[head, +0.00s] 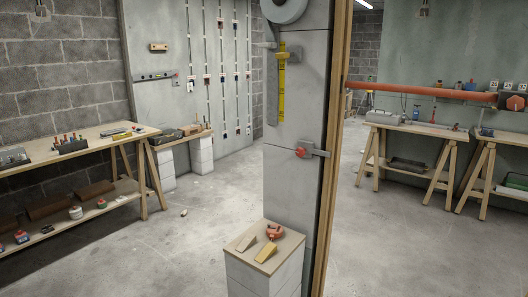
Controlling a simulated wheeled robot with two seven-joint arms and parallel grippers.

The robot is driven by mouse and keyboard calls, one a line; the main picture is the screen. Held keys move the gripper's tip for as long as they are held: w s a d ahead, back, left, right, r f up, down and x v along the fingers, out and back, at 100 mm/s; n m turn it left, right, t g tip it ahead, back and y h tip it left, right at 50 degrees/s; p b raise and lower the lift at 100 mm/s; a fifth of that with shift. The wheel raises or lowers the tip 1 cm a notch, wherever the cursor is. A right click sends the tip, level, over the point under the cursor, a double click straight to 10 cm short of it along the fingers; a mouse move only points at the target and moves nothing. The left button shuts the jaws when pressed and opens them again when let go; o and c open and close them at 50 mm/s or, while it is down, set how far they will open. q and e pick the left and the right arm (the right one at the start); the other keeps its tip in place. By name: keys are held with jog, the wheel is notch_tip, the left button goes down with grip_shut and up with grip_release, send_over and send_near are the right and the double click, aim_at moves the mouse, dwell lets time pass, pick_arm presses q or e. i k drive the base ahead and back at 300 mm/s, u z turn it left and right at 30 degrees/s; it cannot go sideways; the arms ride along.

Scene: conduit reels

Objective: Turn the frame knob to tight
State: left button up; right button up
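A small red knob (301,152) sits on a grey metal bracket (318,153). The bracket is on the front of the grey block pillar (290,190) and reaches right to the wooden door frame (335,150). The knob's setting is too small to read. An orange bar (420,90) runs from the frame to the right, with a dark fitting (512,101) at its far right end. Neither of my grippers shows in the head view.
A block stand (258,274) in front of the pillar holds wooden wedges (265,253) and a red tool (274,232). A yellow marked strip (282,85) hangs above the knob. A workbench (85,145) stands left. The floor between is mostly clear.

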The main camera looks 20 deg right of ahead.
aim_at(299, 152)
jog(key=u, duration=0.65)
jog(key=i, duration=1.95)
jog(key=z, duration=0.75)
jog(key=i, duration=1.1)
jog(key=z, duration=1.15)
